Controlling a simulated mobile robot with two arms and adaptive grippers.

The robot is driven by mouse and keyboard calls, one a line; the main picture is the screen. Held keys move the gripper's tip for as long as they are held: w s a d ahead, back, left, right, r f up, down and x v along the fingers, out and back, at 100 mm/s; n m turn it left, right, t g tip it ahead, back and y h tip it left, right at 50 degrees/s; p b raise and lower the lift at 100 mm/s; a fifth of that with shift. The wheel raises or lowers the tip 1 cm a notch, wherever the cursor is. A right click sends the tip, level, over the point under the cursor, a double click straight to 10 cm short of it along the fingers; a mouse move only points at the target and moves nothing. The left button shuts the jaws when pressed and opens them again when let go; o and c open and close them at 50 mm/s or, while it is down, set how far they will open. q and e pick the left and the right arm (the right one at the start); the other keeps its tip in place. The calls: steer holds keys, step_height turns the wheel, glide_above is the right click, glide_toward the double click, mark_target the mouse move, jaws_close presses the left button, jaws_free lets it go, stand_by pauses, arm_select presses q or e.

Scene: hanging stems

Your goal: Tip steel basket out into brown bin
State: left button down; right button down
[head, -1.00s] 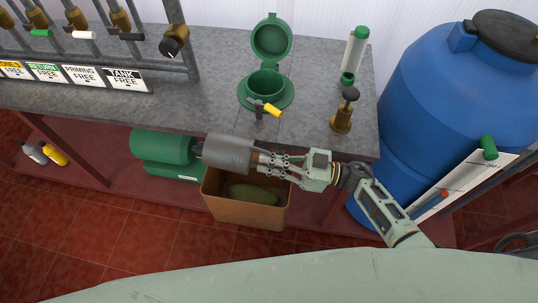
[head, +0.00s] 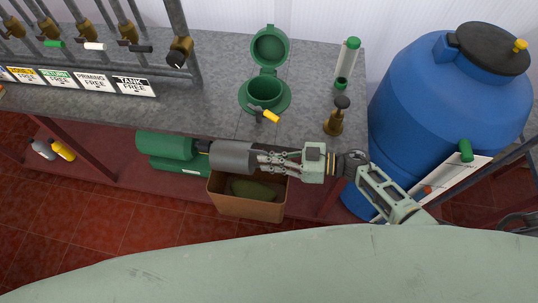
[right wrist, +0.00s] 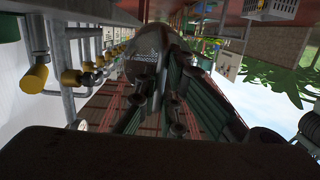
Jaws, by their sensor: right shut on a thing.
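The steel basket (head: 233,157) is a grey cylinder lying on its side in the head view. My right gripper (head: 262,160) is shut on its right end and holds it above the brown bin. The basket also shows in the right wrist view (right wrist: 148,62), past the fingers, with a perforated part visible. The brown bin (head: 248,206) stands open on the floor below the basket and gripper. A dark green, rounded thing (head: 254,190) lies in it. The basket's inside is hidden in the head view. My left gripper is not in view.
The grey bench (head: 215,105) runs close behind the basket. On it are a green lidded fitting (head: 264,94), a brass valve (head: 335,118) and a clear tube (head: 347,62). A green motor (head: 165,147) is left of the bin. A blue barrel (head: 425,120) stands at right.

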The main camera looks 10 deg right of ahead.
stand_by(0.3)
steer(key=p, duration=0.2)
steer(key=r+h+p, duration=0.1)
steer(key=p, duration=0.1)
steer(key=shift+a+r, duration=0.15)
steer(key=shift+r, duration=0.1)
steer(key=shift+w+r+g+h+p, duration=0.1)
steer(key=shift+r+g+h+p, duration=0.2)
steer(key=shift+g+h, duration=0.1)
steer(key=shift+a+h, duration=0.15)
steer(key=shift+h, duration=0.25)
steer(key=shift+w+a+r+g+h, duration=0.1)
steer(key=shift+a+r+g+h, duration=0.2)
steer(key=shift+r+h, duration=0.4)
steer(key=shift+w+a+r+g+h, duration=0.1)
steer(key=shift+a+r+g+h, duration=0.15)
steer(key=shift+r+h, duration=0.45)
steer(key=shift+h, duration=0.6)
